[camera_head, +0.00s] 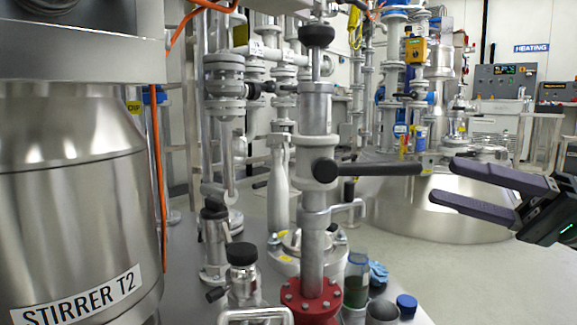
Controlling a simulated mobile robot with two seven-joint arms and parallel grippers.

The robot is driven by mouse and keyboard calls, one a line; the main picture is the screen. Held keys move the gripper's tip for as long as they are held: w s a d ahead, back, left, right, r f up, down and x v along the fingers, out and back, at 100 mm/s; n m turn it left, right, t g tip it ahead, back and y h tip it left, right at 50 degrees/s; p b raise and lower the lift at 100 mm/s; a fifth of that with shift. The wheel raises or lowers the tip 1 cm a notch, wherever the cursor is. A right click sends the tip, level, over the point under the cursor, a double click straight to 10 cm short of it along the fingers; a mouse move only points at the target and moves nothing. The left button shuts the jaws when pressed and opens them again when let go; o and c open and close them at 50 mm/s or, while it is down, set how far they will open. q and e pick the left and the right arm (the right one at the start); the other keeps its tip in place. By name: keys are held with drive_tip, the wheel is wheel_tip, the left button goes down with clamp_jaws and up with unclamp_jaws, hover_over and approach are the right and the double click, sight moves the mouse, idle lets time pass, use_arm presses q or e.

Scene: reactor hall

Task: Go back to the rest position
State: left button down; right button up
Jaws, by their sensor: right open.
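My right gripper (443,181) comes in from the right edge, its two dark fingers pointing left. The fingers are apart with nothing between them. The fingertips appear in the picture just right of the black lever handle (385,169) on the upright metal pipe (315,125); I see no contact. My left gripper is not in view.
A large steel vessel (75,190) labelled STIRRER T2 fills the left side. The pipe stands on a red flange (313,301). A jar with a dark green content (356,285) and a blue cap (406,304) are beside it. Open floor (480,275) shows at the lower right.

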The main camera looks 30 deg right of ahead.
drive_tip(key=shift+v, duration=1.2)
